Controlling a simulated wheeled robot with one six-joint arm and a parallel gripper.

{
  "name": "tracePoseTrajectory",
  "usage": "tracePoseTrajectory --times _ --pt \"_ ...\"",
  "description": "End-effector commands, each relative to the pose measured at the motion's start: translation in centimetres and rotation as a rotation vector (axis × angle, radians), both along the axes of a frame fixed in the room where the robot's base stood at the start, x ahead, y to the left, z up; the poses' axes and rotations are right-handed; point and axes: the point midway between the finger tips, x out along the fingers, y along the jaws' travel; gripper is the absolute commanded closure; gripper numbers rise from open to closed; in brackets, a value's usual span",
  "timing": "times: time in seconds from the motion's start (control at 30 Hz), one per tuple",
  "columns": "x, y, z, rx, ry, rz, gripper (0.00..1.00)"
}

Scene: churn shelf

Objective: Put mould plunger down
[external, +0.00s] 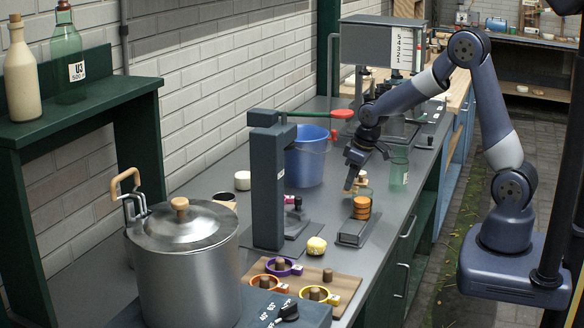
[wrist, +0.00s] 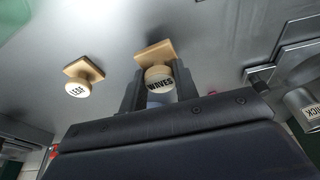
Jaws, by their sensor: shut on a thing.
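My gripper (wrist: 158,90) is shut on the mould plunger marked WAVES (wrist: 160,78), with one dark finger on each side of its round knob. The plunger has a pale knob and a square wooden base plate (wrist: 154,52). A second plunger marked LEAF (wrist: 78,88) stands apart to the left on the grey surface in the wrist view. In the external view my gripper (external: 352,184) is low over the counter, beside a small wooden piece (external: 362,181); I cannot tell which plunger that is. Whether the held plunger touches the counter is unclear.
A green glass (external: 398,172) stands close right of my gripper, and a blue bucket (external: 306,162) to its left. A dark press (external: 267,185) stands nearer the pot (external: 186,268).

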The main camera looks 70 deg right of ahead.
Motion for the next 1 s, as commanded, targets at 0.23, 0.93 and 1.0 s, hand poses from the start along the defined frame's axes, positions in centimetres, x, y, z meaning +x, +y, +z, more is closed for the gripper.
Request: tracePoseTrajectory --times 0.23,0.93,1.0 --pt "0.1 0.0 5.1 -0.002 -0.005 0.0 1.0" --pt "7.1 3.4 13.8 -0.003 -0.005 0.088 1.0" --pt "8.7 4.5 15.5 -0.004 -0.006 0.112 1.0"
